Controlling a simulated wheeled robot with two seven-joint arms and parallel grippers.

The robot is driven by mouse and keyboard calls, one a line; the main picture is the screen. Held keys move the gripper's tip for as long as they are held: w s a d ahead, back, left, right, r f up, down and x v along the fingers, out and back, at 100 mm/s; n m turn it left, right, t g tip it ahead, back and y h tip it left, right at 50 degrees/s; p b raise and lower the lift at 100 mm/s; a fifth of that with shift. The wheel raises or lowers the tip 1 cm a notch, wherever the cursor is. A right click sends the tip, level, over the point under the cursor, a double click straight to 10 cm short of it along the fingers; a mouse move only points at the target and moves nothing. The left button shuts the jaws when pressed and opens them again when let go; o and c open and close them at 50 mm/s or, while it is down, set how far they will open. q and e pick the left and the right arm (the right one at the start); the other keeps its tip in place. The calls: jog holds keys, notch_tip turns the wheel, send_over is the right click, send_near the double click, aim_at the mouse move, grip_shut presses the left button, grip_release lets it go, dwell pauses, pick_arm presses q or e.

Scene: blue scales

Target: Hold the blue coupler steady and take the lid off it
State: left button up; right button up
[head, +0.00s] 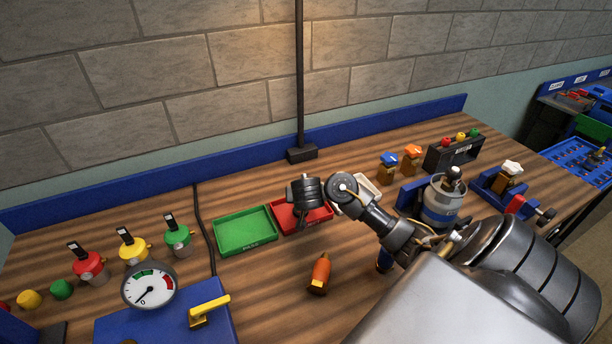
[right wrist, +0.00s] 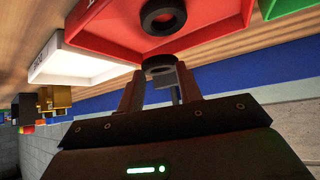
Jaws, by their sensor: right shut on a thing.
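My right gripper (head: 303,202) is over the red tray (head: 290,222). In the right wrist view its fingers (right wrist: 160,85) are shut on a small black ring-shaped piece (right wrist: 159,65). I cannot tell whether this piece is the lid. Another black ring (right wrist: 163,16) shows at the red tray (right wrist: 110,28). A dark blue upright piece (head: 384,262), possibly the blue coupler, stands on the bench, mostly hidden behind my right arm. My left gripper is in neither view.
A green tray (head: 243,247) is left of the red tray, a white tray (right wrist: 88,62) on its other side. A gauge (head: 148,286) and yellow-handled blue block (head: 165,325) are at left. A grey canister (head: 440,205) stands at right.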

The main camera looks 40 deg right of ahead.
jog(key=shift+w+d+f, duration=0.1)
jog(key=shift+w+f, duration=0.05)
jog(key=shift+f, duration=0.05)
jog(key=f, duration=0.1)
jog(key=f+b, duration=0.2)
jog(key=shift+d, duration=0.25)
jog(key=shift+f, duration=0.2)
jog(key=shift+a, duration=0.25)
jog(key=o, duration=1.1)
jog(key=shift+d+f, duration=0.1)
jog(key=shift+f, duration=0.15)
jog(key=shift+s, duration=0.2)
jog(key=shift+w, duration=0.1)
jog(key=shift+w, duration=0.2)
jog(key=shift+d+r, duration=0.1)
jog(key=shift+r, duration=0.05)
